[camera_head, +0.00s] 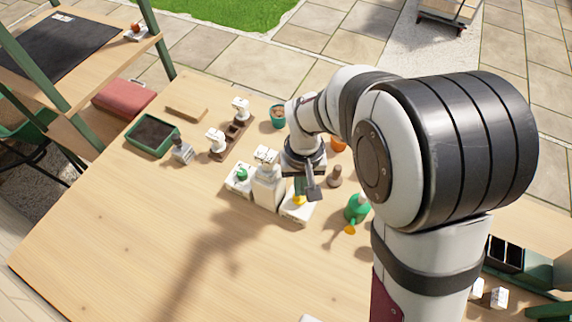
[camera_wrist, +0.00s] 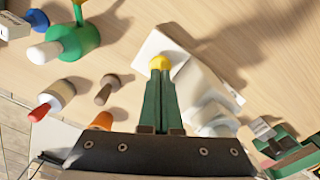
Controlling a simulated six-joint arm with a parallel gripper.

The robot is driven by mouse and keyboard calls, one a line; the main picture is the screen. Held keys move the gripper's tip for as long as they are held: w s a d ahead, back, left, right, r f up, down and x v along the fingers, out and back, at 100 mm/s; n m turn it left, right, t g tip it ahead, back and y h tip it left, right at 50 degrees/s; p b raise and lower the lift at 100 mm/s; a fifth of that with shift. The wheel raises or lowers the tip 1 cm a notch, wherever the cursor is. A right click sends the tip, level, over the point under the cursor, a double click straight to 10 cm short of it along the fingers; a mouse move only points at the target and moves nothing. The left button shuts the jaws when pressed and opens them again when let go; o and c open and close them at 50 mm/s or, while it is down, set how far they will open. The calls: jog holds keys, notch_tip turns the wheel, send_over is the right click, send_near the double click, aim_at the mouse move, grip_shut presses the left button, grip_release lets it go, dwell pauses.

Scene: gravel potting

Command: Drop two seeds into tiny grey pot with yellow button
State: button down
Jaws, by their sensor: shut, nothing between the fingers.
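The yellow button (camera_head: 299,199) sits on the right white block (camera_head: 294,213) of a white dispenser (camera_head: 268,188). In the wrist view, the yellow button (camera_wrist: 160,62) shows right at the tips of my gripper (camera_wrist: 160,72), over its white block (camera_wrist: 182,45). My gripper's green fingers are together and empty, pointing down at the button. I cannot tell whether they touch it or hover just above. In the head view my gripper (camera_head: 299,193) partly covers this block. No tiny grey pot or seeds can be made out for sure.
A green button (camera_head: 241,174) is on the dispenser's left block. A green watering can (camera_head: 356,209) stands to the right, a brown peg-like object (camera_head: 335,177) close by. A green soil tray (camera_head: 151,135) and brown compartment tray (camera_head: 232,136) lie left. The front table is clear.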

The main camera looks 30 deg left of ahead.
notch_tip(320, 180, up, 5)
jog(key=shift+r, duration=0.1)
dwell(0.3)
jog(key=s+d+r+m+y, duration=0.1)
jog(key=s+d+r+m, duration=0.2)
jog(key=s+d+m, duration=0.2)
jog(key=s+d+r+m, duration=0.4)
jog(key=s+d+m, duration=0.2)
jog(key=s+d, duration=0.4)
jog(key=d, duration=0.4)
jog(key=shift+r+m+y, duration=0.2)
jog(key=shift+m+y, duration=0.1)
jog(key=shift+y, duration=0.1)
